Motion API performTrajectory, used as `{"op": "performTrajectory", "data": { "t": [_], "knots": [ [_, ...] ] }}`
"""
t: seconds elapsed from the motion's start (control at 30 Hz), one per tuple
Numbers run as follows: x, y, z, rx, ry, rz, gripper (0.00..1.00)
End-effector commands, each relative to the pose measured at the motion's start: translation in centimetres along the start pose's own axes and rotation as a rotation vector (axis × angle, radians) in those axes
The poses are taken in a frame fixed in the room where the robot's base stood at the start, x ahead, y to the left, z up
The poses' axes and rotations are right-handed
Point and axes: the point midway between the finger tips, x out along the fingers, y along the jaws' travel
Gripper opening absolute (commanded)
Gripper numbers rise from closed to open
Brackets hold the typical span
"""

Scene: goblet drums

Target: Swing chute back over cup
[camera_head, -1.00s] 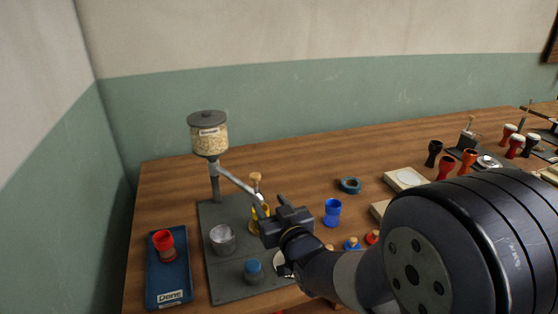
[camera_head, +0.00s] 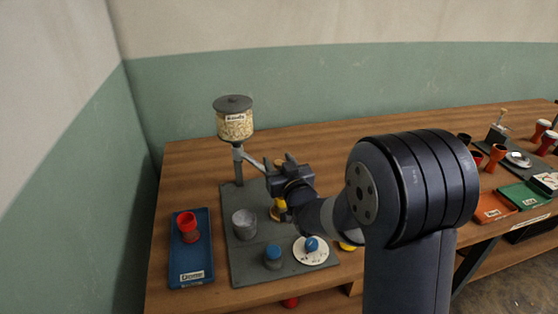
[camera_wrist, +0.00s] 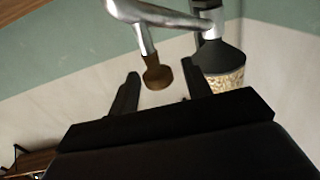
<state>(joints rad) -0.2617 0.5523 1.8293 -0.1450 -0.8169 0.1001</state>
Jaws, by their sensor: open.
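A seed hopper (camera_head: 235,124) stands on a grey column at the back of the dark grey board (camera_head: 236,262). Its silver chute (camera_head: 254,163) slants from the column toward the right front; its far end is hidden by my gripper (camera_head: 277,174). In the wrist view the chute tube (camera_wrist: 165,15) carries a wooden knob (camera_wrist: 158,74). My gripper (camera_wrist: 160,76) is open, with a finger on each side of the knob. I cannot tell whether they touch it. A grey metal cup (camera_head: 244,226) stands on the board, left of the chute's end. A yellow goblet (camera_head: 277,211) is partly hidden below my gripper.
A blue tray (camera_head: 190,264) holding a red goblet (camera_head: 187,228) lies left of the board. A blue-topped piece (camera_head: 273,255) and a white disc (camera_head: 318,256) are at the board's front. Orange and green trays are far right. The table behind the chute is clear.

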Motion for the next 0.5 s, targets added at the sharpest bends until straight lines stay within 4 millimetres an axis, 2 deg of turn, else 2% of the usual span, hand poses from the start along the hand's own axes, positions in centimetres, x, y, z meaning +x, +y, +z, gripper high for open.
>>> {"op": "performTrajectory", "data": {
  "t": [0.3, 0.5],
  "knots": [
    [0.27, 0.0, 0.05, 0.0, -0.001, 0.0, 0.46],
    [0.26, 0.01, 0.04, 0.0, -0.001, 0.0, 0.31]
  ]
}}
